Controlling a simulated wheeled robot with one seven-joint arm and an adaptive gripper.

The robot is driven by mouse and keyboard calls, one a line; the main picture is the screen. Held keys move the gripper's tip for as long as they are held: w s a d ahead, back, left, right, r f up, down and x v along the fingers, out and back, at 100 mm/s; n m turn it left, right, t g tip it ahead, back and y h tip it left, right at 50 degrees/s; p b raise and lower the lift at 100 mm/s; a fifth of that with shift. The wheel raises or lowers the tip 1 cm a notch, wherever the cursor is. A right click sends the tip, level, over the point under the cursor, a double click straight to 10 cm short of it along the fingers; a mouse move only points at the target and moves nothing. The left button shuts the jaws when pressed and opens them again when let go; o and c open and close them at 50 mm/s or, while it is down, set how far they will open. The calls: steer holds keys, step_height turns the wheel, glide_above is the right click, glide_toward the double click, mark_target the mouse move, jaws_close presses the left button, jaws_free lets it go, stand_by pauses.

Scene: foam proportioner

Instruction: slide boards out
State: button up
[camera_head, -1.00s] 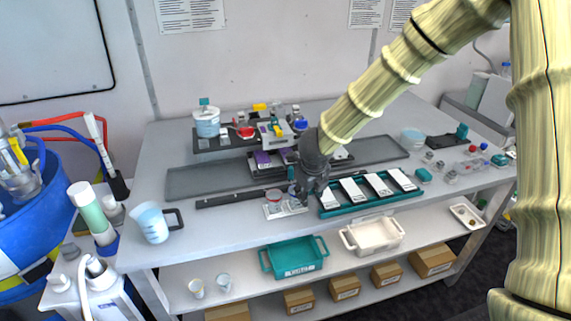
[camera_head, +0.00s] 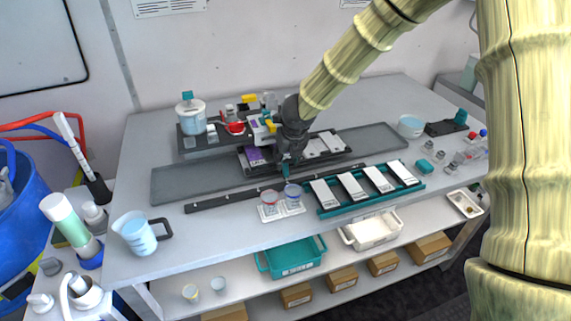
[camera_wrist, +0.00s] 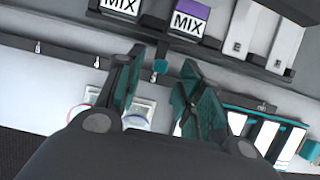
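Several white boards (camera_head: 352,186) lie side by side in a teal rack (camera_head: 329,212) at the front right of the bench; they also show in the wrist view (camera_wrist: 268,135). Behind it, a dark carrier (camera_head: 348,153) holds purple-and-white MIX boxes (camera_head: 256,155) and white blocks (camera_head: 320,145). My gripper (camera_head: 287,168) is over the carrier's front side, hiding part of it. In the wrist view my gripper (camera_wrist: 160,88) is open and empty, its teal-padded fingers apart.
A dark slotted rail (camera_head: 225,201) runs in front of a long grey tray (camera_head: 180,183). Two small cups (camera_head: 280,200) stand left of the rack. A raised shelf (camera_head: 190,142) with jars is behind, left of my arm. A jug (camera_head: 137,235) stands at front left.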

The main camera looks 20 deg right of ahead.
mark_target(286, 165)
steer(key=shift+x, duration=2.5)
steer(key=shift+s+d, duration=0.1)
steer(key=shift+d, duration=0.05)
steer(key=shift+c, duration=0.5)
jaws_close()
